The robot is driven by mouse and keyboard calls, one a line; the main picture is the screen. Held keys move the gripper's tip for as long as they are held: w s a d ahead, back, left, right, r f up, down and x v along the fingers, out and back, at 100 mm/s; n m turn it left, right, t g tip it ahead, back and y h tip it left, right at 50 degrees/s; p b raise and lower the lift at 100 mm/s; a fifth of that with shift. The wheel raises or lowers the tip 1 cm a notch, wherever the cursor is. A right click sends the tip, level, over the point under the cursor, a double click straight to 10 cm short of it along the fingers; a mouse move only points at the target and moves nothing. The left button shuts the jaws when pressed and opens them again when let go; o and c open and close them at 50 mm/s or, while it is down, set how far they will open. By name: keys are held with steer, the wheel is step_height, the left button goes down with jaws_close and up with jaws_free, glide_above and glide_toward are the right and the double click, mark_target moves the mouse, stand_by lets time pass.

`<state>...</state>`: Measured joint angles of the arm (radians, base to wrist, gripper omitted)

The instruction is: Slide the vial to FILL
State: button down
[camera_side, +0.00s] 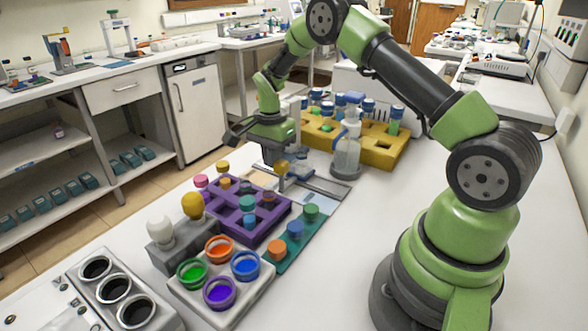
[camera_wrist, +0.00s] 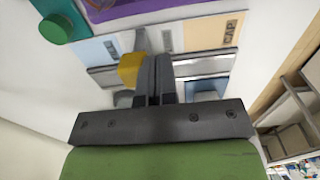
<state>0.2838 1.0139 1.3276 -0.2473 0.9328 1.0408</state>
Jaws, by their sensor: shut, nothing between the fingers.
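A yellow-capped vial (camera_wrist: 131,70) shows in the wrist view just left of my fingers, beside a grey rail track (camera_wrist: 205,66). Its yellow cap also shows in the side view (camera_side: 282,166). My gripper (camera_wrist: 154,60) is shut and empty, with its fingers pointing down close to the vial's right side in the wrist view; I cannot tell whether they touch it. Coloured label panels (camera_wrist: 202,34) lie along the track. One label seems to read CAP (camera_wrist: 232,27); I cannot make out a FILL label. The vial's body is mostly hidden.
A purple rack (camera_side: 262,230) with capped vials stands in front of the track in the side view. A green strip (camera_side: 302,229) with capped vials lies beside it. The right table area is clear.

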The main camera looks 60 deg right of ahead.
steer(key=shift+s, duration=2.75)
steer(key=shift+s, duration=1.25)
steer(key=shift+w, duration=0.3)
step_height(320, 180, up, 8)
steer(key=shift+f, duration=0.25)
steer(key=shift+r, duration=0.1)
